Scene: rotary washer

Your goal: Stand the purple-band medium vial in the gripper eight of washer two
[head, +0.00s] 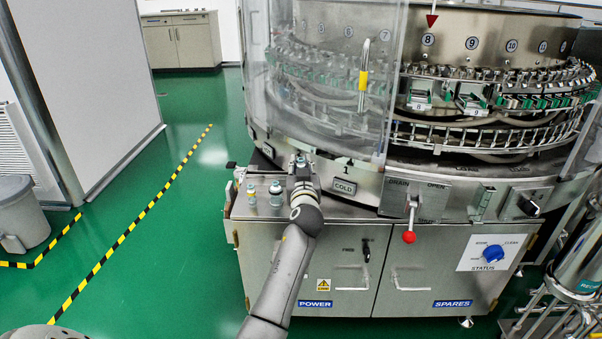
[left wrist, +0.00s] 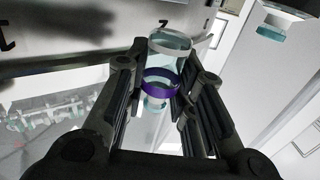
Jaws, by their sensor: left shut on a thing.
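My left gripper (head: 303,168) is over the left part of the washer's front ledge. In the left wrist view the left gripper (left wrist: 165,95) is shut on a clear vial with a purple band (left wrist: 160,86); a pale ring shows at its far end. The vial is hidden behind my gripper in the head view. The washer's gripper eight (head: 420,99) sits under the number 8 plate (head: 428,39), with a red pointer above it, in the open part to the right of the clear door. My right gripper is not in view.
Two small capped vials (head: 276,193) (head: 251,195) stand on the ledge (head: 345,203) left of my gripper. The clear door (head: 325,75) covers the washer's left front. A red-knobbed drain lever (head: 410,215) projects at the front.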

